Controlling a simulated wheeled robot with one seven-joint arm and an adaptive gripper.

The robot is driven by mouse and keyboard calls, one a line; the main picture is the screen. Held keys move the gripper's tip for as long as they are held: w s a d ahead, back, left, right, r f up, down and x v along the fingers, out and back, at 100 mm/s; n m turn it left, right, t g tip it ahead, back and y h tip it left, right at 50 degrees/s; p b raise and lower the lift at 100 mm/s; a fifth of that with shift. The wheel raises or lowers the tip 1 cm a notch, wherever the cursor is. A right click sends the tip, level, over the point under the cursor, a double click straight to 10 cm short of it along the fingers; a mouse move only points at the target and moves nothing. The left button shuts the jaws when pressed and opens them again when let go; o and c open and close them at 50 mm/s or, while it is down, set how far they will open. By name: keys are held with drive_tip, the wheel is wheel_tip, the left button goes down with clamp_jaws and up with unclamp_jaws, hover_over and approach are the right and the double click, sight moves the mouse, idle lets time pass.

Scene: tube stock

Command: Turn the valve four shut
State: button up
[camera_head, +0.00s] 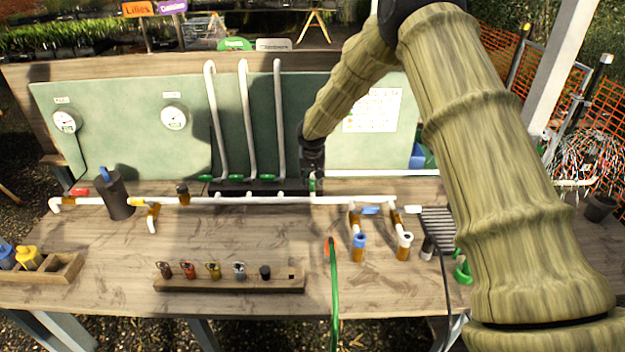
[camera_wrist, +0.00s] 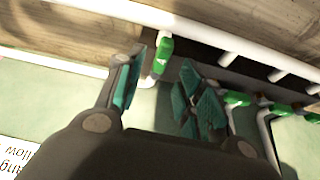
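A green valve handle (camera_head: 312,184) sits on a short white upright at the right end of the valve row. It looks in line with its pipe. In the wrist view this green handle (camera_wrist: 162,56) lies between and just beyond my fingertips. No number is readable on it. My gripper (camera_wrist: 163,68) is open, with a clear gap between its two teal-padded fingers, and nothing is held. In the head view my gripper (camera_head: 313,160) is dark and points down just above the handle. Contact with the handle cannot be told.
Three more green handles, among them the middle one (camera_head: 240,178), lie crosswise on a black block to the left, below tall white pipes (camera_head: 245,120). A long white pipe (camera_head: 260,200) crosses the bench. A green panel (camera_head: 120,115) stands behind. A green hose (camera_head: 334,295) hangs in front.

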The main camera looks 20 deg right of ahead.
sight(312, 183)
drive_tip(key=shift+p+x, duration=0.75)
drive_tip(key=shift+x, duration=1.5)
clamp_jaws()
